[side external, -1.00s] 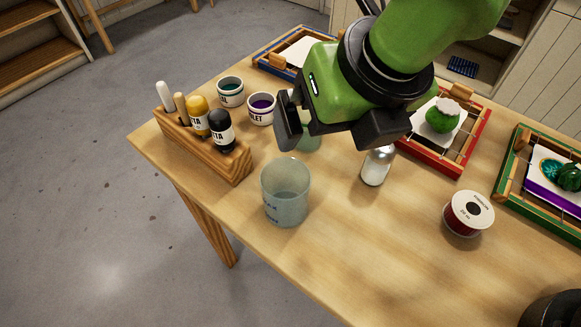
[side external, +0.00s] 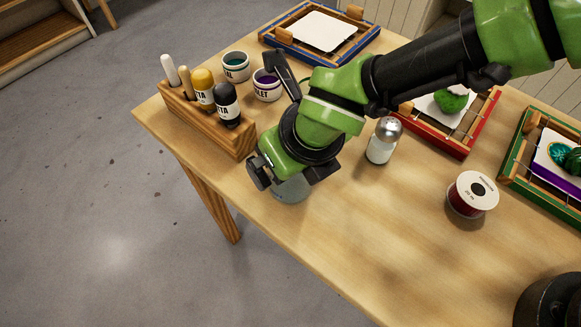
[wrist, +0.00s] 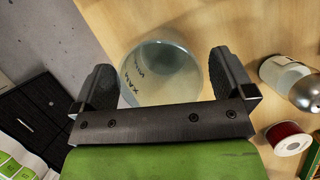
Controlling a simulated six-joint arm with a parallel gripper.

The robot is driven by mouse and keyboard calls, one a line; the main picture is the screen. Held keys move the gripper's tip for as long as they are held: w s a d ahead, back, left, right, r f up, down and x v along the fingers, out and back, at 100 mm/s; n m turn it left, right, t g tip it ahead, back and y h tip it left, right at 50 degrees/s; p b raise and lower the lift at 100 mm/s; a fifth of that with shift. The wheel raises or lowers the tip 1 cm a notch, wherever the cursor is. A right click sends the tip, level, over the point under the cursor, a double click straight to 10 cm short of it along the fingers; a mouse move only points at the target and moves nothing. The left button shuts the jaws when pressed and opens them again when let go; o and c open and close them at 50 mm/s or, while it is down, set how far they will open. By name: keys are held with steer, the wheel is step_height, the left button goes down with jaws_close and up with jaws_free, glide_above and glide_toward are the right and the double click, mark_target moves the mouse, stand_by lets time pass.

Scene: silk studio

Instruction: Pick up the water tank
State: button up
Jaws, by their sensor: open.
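The gripper is open, pointing down over the tank. I cannot tell whether a finger touches the wall.
A wooden rack (side external: 212,121) with bottles stands at the left, near paint pots (side external: 236,67). A silver-topped shaker (side external: 379,149) stands to the right of my gripper. A ribbon spool (side external: 473,195) stands further right. Framed trays line the back.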

steer(key=shift+f, duration=0.1)
steer(key=c, duration=0.9)
steer(key=shift+c, duration=0.2)
